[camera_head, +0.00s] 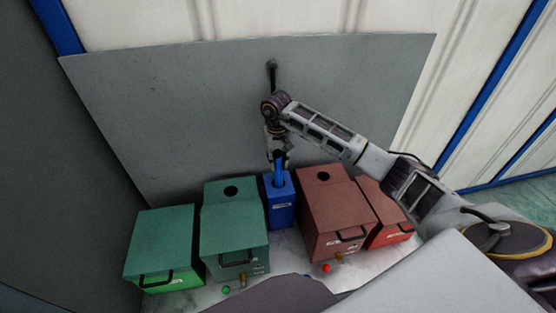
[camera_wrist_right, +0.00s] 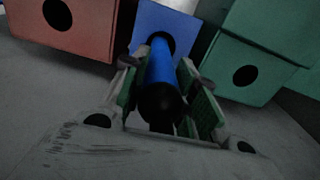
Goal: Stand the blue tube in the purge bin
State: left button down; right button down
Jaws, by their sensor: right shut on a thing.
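A blue tube with dark ends (camera_wrist_right: 160,75) is held between the fingers of my right gripper (camera_wrist_right: 165,105). In the head view the right gripper (camera_head: 277,153) is above the small blue bin (camera_head: 280,208), with the blue tube (camera_head: 279,172) pointing down from it. In the wrist view the tube's far end meets the dark round opening in the blue bin's top (camera_wrist_right: 170,18); how deep it sits inside is hidden. I take the blue bin for the purge bin, but its label is too small to read. My left gripper is not in view.
Green boxes (camera_head: 235,232) (camera_head: 160,240) stand left of the blue bin and red-brown boxes (camera_head: 333,208) (camera_head: 388,225) stand right, close beside it. A grey panel (camera_head: 180,110) rises behind.

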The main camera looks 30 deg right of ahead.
aim_at(278, 172)
jog(key=f, duration=0.3)
jog(key=shift+s+d+f+b, duration=0.1)
jog(key=shift+s+f+b, duration=0.05)
jog(key=shift+s+b, duration=0.15)
jog(key=shift+w+d+f, duration=0.15)
jog(key=shift+w+f, duration=0.2)
jog(key=shift+f, duration=0.15)
jog(key=shift+w+f+b, duration=0.1)
jog(key=shift+b, duration=0.25)
jog(key=shift+s, duration=0.2)
jog(key=shift+f+b, duration=0.35)
jog(key=shift+b, duration=0.15)
jog(key=shift+w+f, duration=0.1)
jog(key=shift+f, duration=0.2)
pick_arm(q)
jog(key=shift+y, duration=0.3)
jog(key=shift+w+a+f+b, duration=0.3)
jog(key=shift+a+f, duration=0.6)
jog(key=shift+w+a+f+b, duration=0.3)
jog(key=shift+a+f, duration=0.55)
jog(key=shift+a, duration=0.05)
pick_arm(e)
jog(key=shift+f, duration=0.4)
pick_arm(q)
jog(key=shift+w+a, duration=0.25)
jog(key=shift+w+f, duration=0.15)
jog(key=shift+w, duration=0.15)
